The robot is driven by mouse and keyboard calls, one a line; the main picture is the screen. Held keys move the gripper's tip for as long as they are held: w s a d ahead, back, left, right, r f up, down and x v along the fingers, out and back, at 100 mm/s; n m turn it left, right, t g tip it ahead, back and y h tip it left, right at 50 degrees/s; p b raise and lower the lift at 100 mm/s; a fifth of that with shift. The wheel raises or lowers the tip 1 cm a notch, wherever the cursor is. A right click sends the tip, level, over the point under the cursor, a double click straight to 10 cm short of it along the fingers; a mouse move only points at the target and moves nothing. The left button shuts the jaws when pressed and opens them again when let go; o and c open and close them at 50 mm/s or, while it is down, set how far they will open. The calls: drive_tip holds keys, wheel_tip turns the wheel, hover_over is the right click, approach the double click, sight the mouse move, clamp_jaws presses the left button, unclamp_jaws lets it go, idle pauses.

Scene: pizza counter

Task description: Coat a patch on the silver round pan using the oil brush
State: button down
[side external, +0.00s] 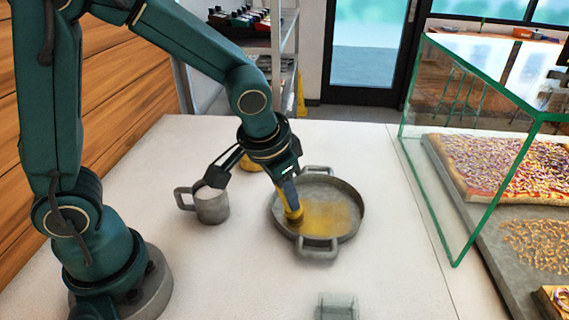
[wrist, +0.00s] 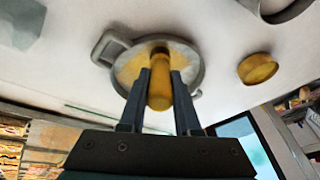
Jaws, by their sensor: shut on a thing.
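The silver round pan (side external: 352,208) stands on the white counter with a handle at its front and back. A yellow oily patch covers part of its floor, mostly on the front and right. My gripper (side external: 287,186) is shut on the yellow oil brush (side external: 292,205). The brush is tilted, with its lower end at the left side of the pan's inside. The wrist view shows the brush (wrist: 160,85) between both fingers, its far end over the pan (wrist: 191,62). Whether the bristles touch the pan floor is hard to tell.
A grey metal mug (side external: 212,206) stands left of the pan. A yellow round thing (wrist: 258,68) lies close by, partly hidden behind my gripper in the side view. A clear block (side external: 337,306) is at the front. A glass case (side external: 470,150) with pizzas borders the right.

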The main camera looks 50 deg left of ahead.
drive_tip(key=shift+s+a, duration=0.4)
drive_tip(key=shift+r, duration=0.1)
drive_tip(key=shift+r, duration=2.95)
drive_tip(key=shift+r, duration=0.1)
drive_tip(key=shift+w+r, duration=0.1)
drive_tip(key=shift+r, duration=1.3)
